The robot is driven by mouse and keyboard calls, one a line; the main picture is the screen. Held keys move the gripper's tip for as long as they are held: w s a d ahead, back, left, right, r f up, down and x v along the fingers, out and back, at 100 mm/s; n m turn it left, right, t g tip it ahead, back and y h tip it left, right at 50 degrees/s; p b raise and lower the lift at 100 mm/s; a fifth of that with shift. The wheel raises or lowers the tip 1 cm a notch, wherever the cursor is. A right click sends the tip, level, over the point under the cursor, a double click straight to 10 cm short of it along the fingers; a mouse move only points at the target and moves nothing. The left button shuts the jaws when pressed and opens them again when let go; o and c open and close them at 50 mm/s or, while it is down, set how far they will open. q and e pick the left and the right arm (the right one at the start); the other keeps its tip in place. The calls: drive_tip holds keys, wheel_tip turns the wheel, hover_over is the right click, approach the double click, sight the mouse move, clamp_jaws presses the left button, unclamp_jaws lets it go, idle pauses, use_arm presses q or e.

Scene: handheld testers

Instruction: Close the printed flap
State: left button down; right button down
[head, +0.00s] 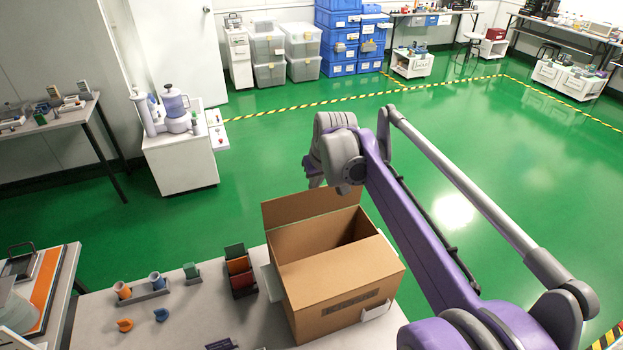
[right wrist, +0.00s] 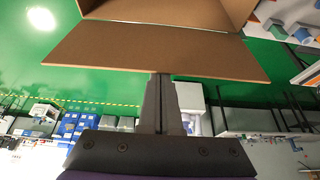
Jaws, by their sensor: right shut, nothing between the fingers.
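An open cardboard box (head: 340,272) stands on the near table. Its far flap (head: 305,208) stands up and leans outward; no print shows on the side of it I see. A dark printed strip (head: 350,303) is on the box's near face. The near part of the top looks covered, with a dark opening behind it. My right gripper (head: 313,182) is above and beyond the far flap, partly hidden by its own wrist. In the right wrist view, my shut, empty fingers (right wrist: 161,78) point at the edge of the flap (right wrist: 150,50); I cannot tell whether they touch. My left gripper is out of view.
White brackets (head: 375,312) sit beside the box. Left of it are a dark rack with coloured cards (head: 239,272), a green card holder (head: 191,272) and a tray with small cups (head: 140,290). Green floor beyond the table is clear.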

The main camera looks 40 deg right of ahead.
drive_tip(key=shift+s+a+f+t+h, duration=0.15)
drive_tip(key=shift+s+t, duration=0.25)
drive_tip(key=shift+s, duration=0.1)
drive_tip(key=shift+s+a+f+t+h, duration=0.1)
drive_tip(key=shift+s+a+t+h, duration=0.05)
drive_tip(key=shift+s+t, duration=0.3)
drive_tip(key=t+h, duration=0.2)
drive_tip(key=t, duration=0.4)
hover_over(333, 251)
drive_tip(key=w+d, duration=0.1)
drive_tip(key=w, duration=0.3)
wheel_tip(333, 251, down, 3)
drive_tip(key=shift+s+a+f+b, duration=0.25)
drive_tip(key=shift+s+f, duration=0.45)
drive_tip(key=shift+f, duration=0.45)
drive_tip(key=shift+s+a+f+b, duration=0.1)
drive_tip(key=shift+s+f+b, duration=0.15)
drive_tip(key=shift+s+f, duration=0.65)
drive_tip(key=shift+s+a+f+b, duration=0.25)
drive_tip(key=shift+s+f, duration=0.2)
drive_tip(key=shift+f, duration=0.95)
drive_tip(key=shift+f, duration=0.1)
